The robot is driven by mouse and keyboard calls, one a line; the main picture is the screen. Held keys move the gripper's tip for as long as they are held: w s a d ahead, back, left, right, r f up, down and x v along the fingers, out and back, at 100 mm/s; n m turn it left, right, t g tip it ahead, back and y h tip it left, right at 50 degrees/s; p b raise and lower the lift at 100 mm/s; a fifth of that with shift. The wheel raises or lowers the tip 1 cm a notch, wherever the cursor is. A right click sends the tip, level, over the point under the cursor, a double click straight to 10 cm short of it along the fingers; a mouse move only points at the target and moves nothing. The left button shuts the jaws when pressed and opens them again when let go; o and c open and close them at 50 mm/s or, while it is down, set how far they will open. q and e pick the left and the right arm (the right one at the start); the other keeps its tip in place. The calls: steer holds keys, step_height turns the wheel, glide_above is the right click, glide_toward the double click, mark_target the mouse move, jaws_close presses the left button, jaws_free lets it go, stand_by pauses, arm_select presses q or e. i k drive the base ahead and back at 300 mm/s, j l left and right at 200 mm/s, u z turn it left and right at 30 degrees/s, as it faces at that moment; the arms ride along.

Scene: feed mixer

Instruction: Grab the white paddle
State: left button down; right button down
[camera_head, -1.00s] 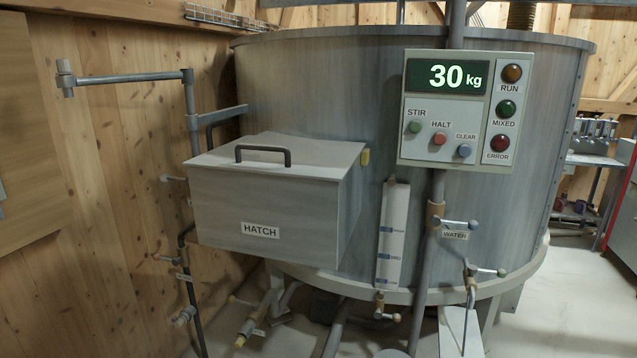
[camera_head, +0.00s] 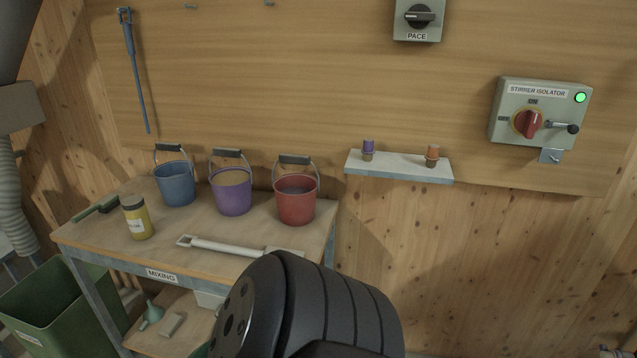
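The white paddle (camera_head: 228,247) lies flat along the front edge of the mixing bench (camera_head: 110,247). Its pale handle has a small squared loop at the left end, and its right end is partly hidden behind a black link of my arm. Neither of my grippers shows in the head view.
Blue (camera_head: 175,187), purple (camera_head: 232,195) and red (camera_head: 295,204) buckets stand behind the paddle. A yellow jar (camera_head: 137,220) and green brush (camera_head: 95,209) are to the left. A green bin (camera_head: 60,310) stands on the floor. A small shelf (camera_head: 398,167) and stirrer isolator (camera_head: 540,113) are on the wall.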

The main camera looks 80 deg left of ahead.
mark_target(196, 242)
steer(key=u, duration=3.1)
